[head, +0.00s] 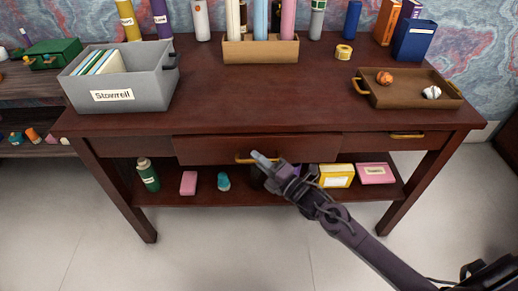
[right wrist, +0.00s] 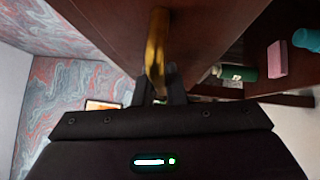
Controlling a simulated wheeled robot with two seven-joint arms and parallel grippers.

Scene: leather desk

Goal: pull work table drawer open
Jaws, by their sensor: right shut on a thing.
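The work table (head: 210,110) is dark reddish wood with a wide middle drawer (head: 210,150) under its top. The drawer front seems to stand slightly proud of the frame beside it; how far it is out I cannot tell. Its brass handle (head: 242,159) is at the middle of the front. My right gripper (head: 264,162) is at this handle. In the right wrist view the brass handle (right wrist: 157,50) runs down between the fingers of my right gripper (right wrist: 163,88), which are shut on it. The left gripper is out of both views.
A grey bin (head: 150,85), a wooden tray (head: 390,97) and a tube holder (head: 260,50) stand on the tabletop. The lower shelf holds a green bottle (head: 147,175), a pink block (head: 188,183) and boxes (head: 336,176). The floor in front is clear.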

